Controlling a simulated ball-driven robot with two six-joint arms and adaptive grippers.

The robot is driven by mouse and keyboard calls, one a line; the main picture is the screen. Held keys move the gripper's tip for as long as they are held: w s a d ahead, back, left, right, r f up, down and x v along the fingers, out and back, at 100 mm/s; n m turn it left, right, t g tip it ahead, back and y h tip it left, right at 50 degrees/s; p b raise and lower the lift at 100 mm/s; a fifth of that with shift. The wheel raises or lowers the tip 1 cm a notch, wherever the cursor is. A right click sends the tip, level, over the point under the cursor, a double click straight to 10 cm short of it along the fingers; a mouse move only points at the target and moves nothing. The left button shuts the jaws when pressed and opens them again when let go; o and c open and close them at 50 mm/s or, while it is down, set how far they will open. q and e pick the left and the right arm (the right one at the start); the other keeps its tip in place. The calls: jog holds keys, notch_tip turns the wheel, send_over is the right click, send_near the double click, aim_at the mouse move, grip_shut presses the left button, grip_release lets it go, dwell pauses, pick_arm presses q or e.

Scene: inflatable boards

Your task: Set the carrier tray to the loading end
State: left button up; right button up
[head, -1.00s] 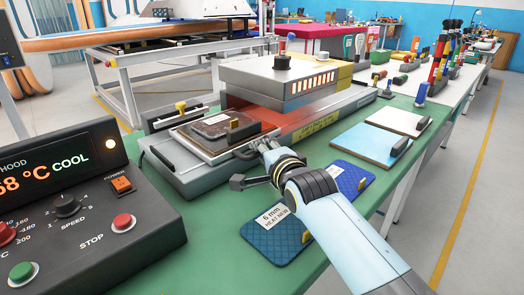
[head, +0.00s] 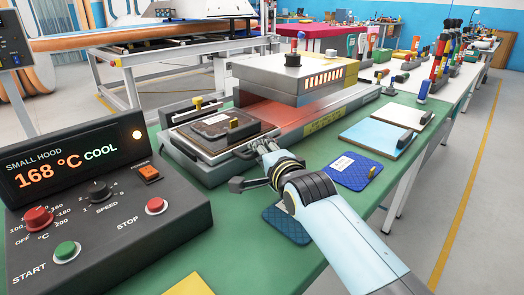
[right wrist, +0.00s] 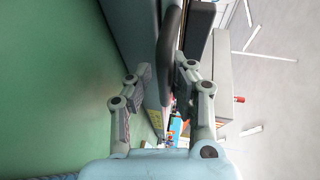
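The carrier tray (head: 180,141) lies on the left end of the small hood machine, outside the hood. In the right wrist view a dark bar, apparently that handle (right wrist: 169,50), stands between the two fingers of my right gripper (right wrist: 163,75). The fingers are apart, with gaps beside the bar. My left gripper is in neither current view.
The hood (head: 290,80) with a reddish opening stands right of the tray. A control panel (head: 110,215) showing 168 °C and COOL fills the front left.

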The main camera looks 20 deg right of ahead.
jog(key=o, duration=0.3)
jog(key=shift+a, duration=0.1)
jog(key=shift+r, duration=0.15)
jog(key=v, duration=1.2)
pick_arm(q)
jog(key=shift+a, duration=0.15)
